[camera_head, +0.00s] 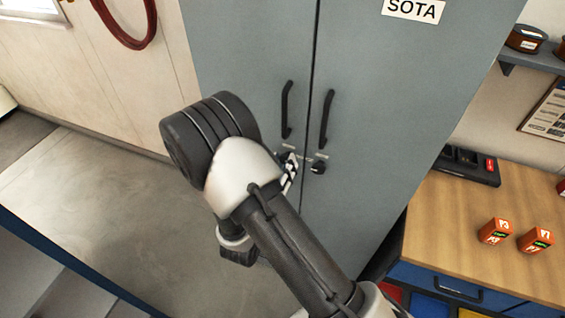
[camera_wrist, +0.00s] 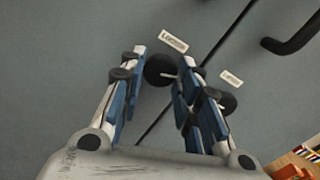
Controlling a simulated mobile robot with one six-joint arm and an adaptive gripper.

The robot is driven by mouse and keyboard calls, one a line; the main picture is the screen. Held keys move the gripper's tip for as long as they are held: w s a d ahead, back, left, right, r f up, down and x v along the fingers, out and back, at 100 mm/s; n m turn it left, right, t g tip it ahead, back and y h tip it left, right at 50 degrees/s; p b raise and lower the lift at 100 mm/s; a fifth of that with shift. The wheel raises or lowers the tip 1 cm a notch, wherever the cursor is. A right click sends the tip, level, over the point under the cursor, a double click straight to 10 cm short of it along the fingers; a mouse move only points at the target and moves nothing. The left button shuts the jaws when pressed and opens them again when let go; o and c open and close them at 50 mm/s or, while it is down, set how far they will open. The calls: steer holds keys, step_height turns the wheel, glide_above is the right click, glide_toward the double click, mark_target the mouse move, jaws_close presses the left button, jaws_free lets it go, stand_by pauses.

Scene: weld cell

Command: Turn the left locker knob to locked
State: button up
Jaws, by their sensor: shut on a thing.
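The grey locker (camera_head: 250,60) has two doors, with a dark seam between them. The left locker knob (camera_wrist: 160,70) is round and black, with a small pale mark on its right side, below a white label (camera_wrist: 173,42) too blurred to read. My gripper (camera_wrist: 159,62) is shut on this knob, one finger on each side of it. In the head view my gripper (camera_head: 289,163) is at the left door, and it and my arm hide the left knob. The right knob (camera_head: 318,168) is free; it also shows in the wrist view (camera_wrist: 228,102), close beside my right finger.
Two black door handles (camera_head: 287,108) (camera_head: 326,117) stand out above the knobs. A wooden workbench (camera_head: 440,220) with orange boxes (camera_head: 495,232) and a black tray (camera_head: 468,165) stands at the right. The floor (camera_head: 110,200) at the left is clear.

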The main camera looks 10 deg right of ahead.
steer(key=shift+r+n+p, duration=0.15)
steer(key=shift+n+p, duration=3.1)
steer(key=shift+n, duration=3.85)
steer(key=o, duration=1)
steer(key=shift+o, duration=0.2)
steer(key=shift+s, duration=0.1)
steer(key=v, duration=1.2)
